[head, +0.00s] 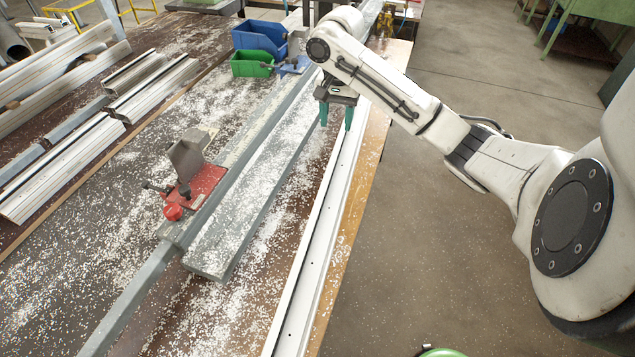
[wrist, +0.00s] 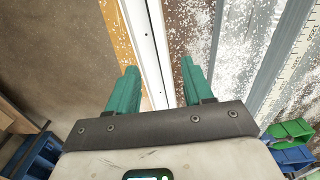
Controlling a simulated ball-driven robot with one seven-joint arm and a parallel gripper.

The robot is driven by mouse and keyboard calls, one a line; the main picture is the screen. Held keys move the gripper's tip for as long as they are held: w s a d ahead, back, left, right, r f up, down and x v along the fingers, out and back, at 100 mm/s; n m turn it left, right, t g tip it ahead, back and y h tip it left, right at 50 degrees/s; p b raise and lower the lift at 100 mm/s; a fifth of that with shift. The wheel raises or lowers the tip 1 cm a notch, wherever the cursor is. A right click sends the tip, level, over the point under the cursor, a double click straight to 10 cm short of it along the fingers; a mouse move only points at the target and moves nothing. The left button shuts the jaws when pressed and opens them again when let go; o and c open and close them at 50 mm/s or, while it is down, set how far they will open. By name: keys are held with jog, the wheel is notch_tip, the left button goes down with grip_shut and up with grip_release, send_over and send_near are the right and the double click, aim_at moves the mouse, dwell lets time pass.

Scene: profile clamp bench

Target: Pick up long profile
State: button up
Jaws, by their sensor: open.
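The long profile (head: 319,223) is a pale, slim rail with small dark holes, lying along the right side of the bench. My gripper (head: 335,122) hangs over its far part with teal fingers pointing down, open and empty. In the wrist view the long profile (wrist: 147,42) runs between the two spread fingers of my gripper (wrist: 159,66). One finger is on each side of it as seen from above. I cannot tell the height left between the fingertips and the profile.
A grey bar (head: 236,222) lies left of the profile, beside a rail with a red clamp (head: 197,187). Blue (head: 260,37) and green (head: 251,65) bins stand at the back. Several other profiles (head: 62,165) lie at left. White chips cover the bench; floor lies right of its edge.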

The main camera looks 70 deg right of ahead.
send_over(333, 156)
notch_tip(333, 156, down, 5)
jog(key=shift+s, duration=0.1)
jog(key=shift+f, duration=2.8)
grip_shut()
jog(key=shift+r, duration=0.1)
